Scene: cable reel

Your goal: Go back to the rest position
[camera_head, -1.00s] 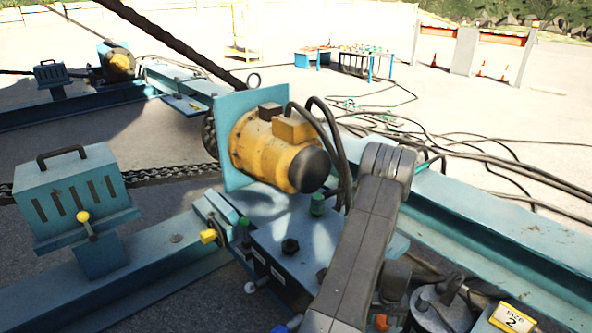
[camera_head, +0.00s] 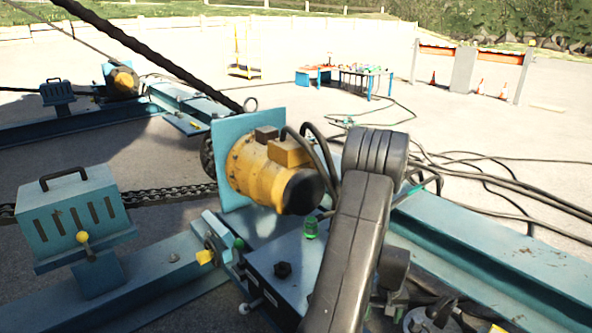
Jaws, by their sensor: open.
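My grey arm rises from the bottom of the head view, in front of the blue machine. Its end is hidden, and my gripper does not show. A yellow motor (camera_head: 270,172) on a blue upright plate (camera_head: 232,205) stands just left of the arm. The arm hides part of this box.
A blue slotted box with a black handle (camera_head: 75,215) stands at left on a blue beam (camera_head: 150,280). Another beam (camera_head: 490,255) runs at right, with black cables (camera_head: 490,180) on the ground behind. A table (camera_head: 365,82) stands far off on open ground.

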